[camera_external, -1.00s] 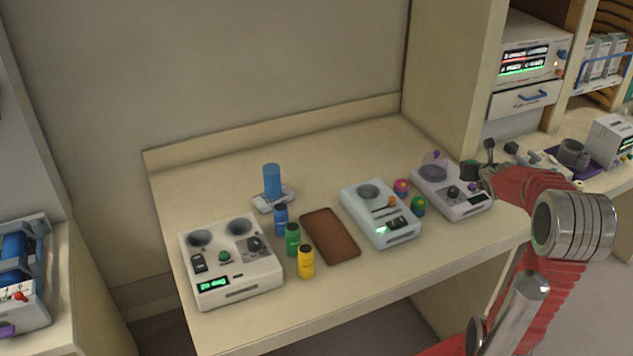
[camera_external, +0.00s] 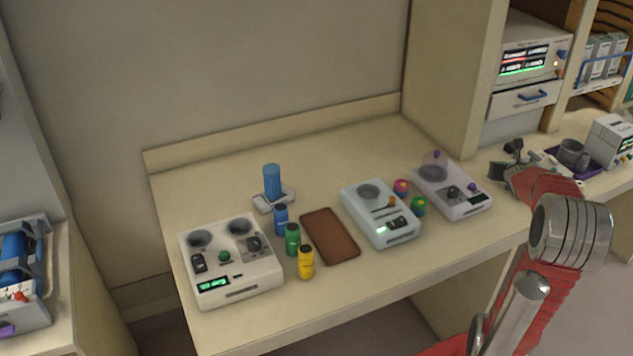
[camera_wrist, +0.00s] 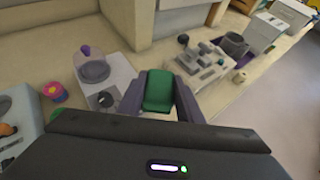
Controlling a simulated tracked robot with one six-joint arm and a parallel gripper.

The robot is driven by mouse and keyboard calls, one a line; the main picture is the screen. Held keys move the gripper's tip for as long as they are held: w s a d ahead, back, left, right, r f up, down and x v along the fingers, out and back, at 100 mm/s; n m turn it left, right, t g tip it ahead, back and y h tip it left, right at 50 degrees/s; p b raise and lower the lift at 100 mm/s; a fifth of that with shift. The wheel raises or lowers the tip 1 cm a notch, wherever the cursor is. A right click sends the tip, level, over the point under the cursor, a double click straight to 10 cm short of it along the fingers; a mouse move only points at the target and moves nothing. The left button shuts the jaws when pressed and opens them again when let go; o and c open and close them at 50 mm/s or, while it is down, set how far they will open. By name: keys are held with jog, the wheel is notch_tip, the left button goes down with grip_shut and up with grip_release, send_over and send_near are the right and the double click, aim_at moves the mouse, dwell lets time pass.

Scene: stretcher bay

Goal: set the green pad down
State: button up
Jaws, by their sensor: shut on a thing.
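The green pad (camera_wrist: 158,92) is a small block with rounded edges. In the wrist view it sits between the two purple-grey fingers of my gripper (camera_wrist: 160,98), which is shut on it. The pad is held over the gap between the white device with the clear dome (camera_wrist: 92,68) and a grey part-covered unit (camera_wrist: 204,62). In the external view my gripper (camera_external: 508,172) is at the bench's right end, and I cannot make out the pad there. Its height above the surface is hard to tell.
The white domed device (camera_external: 450,188) stands left of my gripper. A grey mug (camera_external: 572,150) and a white box (camera_external: 612,138) stand to its right. A brown tray (camera_external: 330,236) lies mid-bench, with yellow (camera_external: 306,263) and green (camera_external: 292,240) bottles beside it.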

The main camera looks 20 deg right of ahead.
jog(key=shift+w, duration=0.1)
jog(key=shift+w+a, duration=0.45)
jog(key=shift+w, duration=0.25)
jog(key=w+a+f+n+t+y, duration=0.1)
jog(key=w+a+f+n+y, duration=0.2)
jog(key=w+a, duration=0.55)
jog(key=w+a+n+t+y, duration=0.1)
jog(key=w+a+n+y, duration=0.4)
jog(key=a, duration=0.6)
jog(key=w+a+f+n+y, duration=0.2)
jog(key=w+a+y, duration=0.1)
jog(key=w+a, duration=0.6)
jog(key=w+f+n+g+y, duration=0.1)
jog(key=w+n+y, duration=0.1)
jog(key=w, duration=0.5)
jog(key=w+d+f+n+g+y, duration=0.1)
jog(key=w+n+y, duration=0.2)
jog(key=w+n, duration=0.2)
jog(key=shift+w+d+f+g, duration=0.2)
jog(key=shift+w+f+g, duration=0.2)
jog(key=shift+w, duration=0.6)
